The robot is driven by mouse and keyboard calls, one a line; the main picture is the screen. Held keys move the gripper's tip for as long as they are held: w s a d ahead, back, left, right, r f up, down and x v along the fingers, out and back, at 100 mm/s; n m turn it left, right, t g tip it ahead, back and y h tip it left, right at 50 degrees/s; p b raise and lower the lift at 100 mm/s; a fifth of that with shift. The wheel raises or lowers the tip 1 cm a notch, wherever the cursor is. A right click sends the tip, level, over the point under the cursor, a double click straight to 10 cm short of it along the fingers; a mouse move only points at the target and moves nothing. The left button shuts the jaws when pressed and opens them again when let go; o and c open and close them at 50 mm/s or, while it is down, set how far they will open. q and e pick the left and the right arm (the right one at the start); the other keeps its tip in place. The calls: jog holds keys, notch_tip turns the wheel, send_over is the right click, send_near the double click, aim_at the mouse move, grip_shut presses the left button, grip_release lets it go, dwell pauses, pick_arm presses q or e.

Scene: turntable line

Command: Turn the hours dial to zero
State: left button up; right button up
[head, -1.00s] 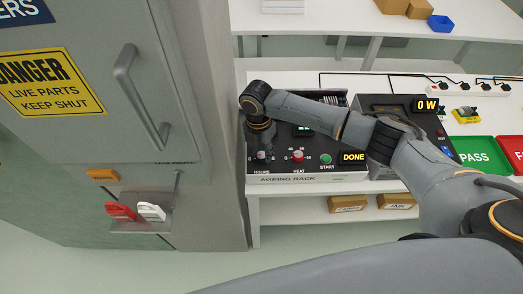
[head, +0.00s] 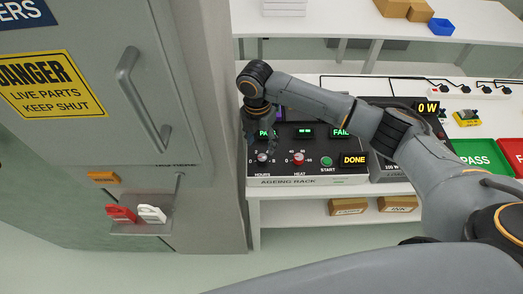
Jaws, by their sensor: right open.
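The hours dial (head: 262,158) is a small knob with a light mark, at the front left of the ageing rack (head: 312,180). Printed figures ring it, and "HOURS" is written below. I cannot read for sure which figure it points at. My right gripper (head: 259,139) hangs downward just behind and above the dial, open and apart from it. The red heat dial (head: 298,159) stands to its right, then the green start button (head: 327,161). My left gripper is out of view.
A grey cabinet (head: 165,75) with a handle stands close on the left of the rack. A dark unit showing "0 W" (head: 427,107) stands to the right, then a green PASS tray (head: 478,147) and a red one. My right arm crosses above the bench.

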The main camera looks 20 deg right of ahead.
aim_at(260, 156)
notch_tip(260, 156, up, 6)
jog(key=shift+w+a+f, duration=0.1)
jog(key=shift+a, duration=0.05)
dwell(0.6)
